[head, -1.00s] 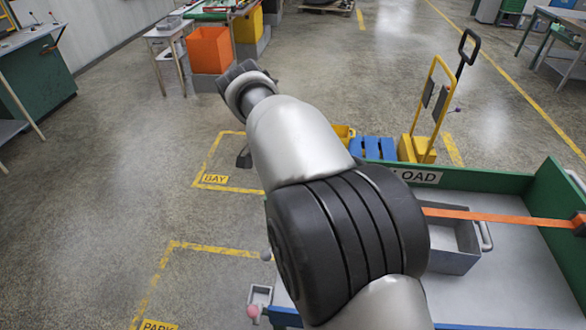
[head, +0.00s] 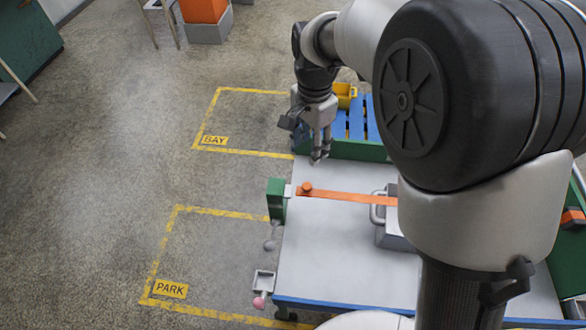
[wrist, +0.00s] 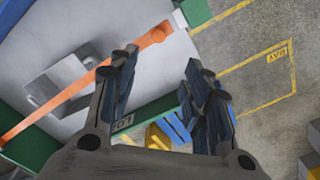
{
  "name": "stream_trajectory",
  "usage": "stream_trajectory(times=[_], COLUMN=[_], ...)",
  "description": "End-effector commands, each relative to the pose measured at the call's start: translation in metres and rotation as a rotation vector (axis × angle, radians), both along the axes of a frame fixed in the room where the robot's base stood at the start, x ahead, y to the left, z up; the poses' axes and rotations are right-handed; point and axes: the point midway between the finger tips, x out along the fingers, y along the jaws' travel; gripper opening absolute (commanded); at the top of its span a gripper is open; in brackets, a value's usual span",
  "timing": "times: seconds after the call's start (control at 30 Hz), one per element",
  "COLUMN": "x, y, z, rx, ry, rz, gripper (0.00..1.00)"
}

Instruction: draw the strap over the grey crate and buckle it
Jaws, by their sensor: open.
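The orange strap (head: 350,197) runs across the grey bed, over the far part of the grey crate (head: 391,228). It also crosses the crate (wrist: 62,82) in the wrist view. Its end with a round orange knob (head: 305,187) lies close beside a small light-grey buckle piece (head: 288,191) on a green post (head: 277,200). I cannot tell whether the end is caught in the buckle. My gripper (head: 319,160) is open and empty, fingers down, just beyond the strap end and apart from it. My arm hides the crate's right side and part of the strap.
Beyond the bed's green wall (head: 360,151) stand a blue pallet (head: 372,118) and a yellow bin (head: 346,94). The floor marked BAY and PARK is clear.

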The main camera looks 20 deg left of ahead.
Motion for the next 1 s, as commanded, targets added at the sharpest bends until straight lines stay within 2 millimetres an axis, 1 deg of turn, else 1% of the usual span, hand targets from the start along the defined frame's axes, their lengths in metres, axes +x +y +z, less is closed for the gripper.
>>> stream_trajectory(times=[0.03, 0.17, 0.4, 0.6, 0.7, 0.8, 1.0], x=[-0.001, -0.001, -0.001, -0.001, -0.001, -0.001, 0.000], y=[0.000, 0.000, 0.000, 0.000, 0.001, 0.001, 0.001], z=[-0.010, -0.037, -0.090, -0.131, -0.146, -0.157, -0.165], rx=[-0.002, -0.005, -0.004, -0.004, -0.004, -0.003, -0.002], ry=[0.004, 0.004, 0.003, 0.003, 0.003, 0.002, -0.001], rz=[0.001, 0.002, 0.002, 0.003, 0.003, 0.003, 0.003], gripper=[0.44, 0.44, 0.44, 0.44, 0.44, 0.44, 0.44])
